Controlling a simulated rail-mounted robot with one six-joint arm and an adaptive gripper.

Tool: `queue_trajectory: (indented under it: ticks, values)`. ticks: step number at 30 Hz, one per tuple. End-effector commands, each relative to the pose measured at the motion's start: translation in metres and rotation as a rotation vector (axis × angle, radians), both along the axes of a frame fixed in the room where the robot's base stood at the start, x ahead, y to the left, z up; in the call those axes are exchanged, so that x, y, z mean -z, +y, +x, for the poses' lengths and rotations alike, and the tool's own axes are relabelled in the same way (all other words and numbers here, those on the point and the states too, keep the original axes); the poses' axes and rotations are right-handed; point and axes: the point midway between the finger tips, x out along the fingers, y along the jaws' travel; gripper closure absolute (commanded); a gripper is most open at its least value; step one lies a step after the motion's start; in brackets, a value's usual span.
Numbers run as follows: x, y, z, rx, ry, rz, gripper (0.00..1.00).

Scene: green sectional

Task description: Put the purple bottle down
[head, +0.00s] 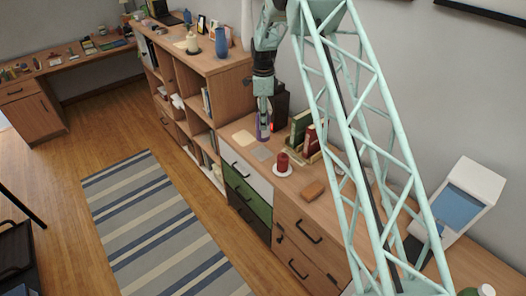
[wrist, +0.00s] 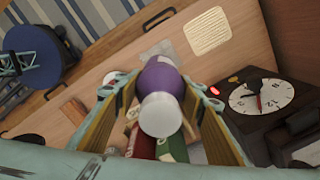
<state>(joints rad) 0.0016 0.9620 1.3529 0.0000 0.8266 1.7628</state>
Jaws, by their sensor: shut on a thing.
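The purple bottle (head: 263,132) is upright below my gripper (head: 263,108) in the head view, over the back left part of the wooden cabinet top (head: 290,192). In the wrist view the bottle (wrist: 163,76), with its pale cap towards the camera, sits between the two fingers of my gripper (wrist: 160,92), which is shut on it. The bottle's base is low, at or close to the cabinet top. I cannot tell whether it touches.
A black clock box (wrist: 262,100) stands close beside the bottle, and upright books (head: 306,135) are nearby. A red candle (head: 282,161) on a white plate and a brown block (head: 313,189) lie nearer the front. A beige square (head: 243,138) and a grey square (head: 262,154) lie flat nearby.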

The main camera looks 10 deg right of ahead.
Motion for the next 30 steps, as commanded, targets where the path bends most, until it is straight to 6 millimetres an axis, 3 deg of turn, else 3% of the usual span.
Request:
queue_trajectory:
  ticks: [30]
  values:
    - [-0.0005, 0.0003, 0.0011, -0.777, -0.001, 0.0, 0.82]
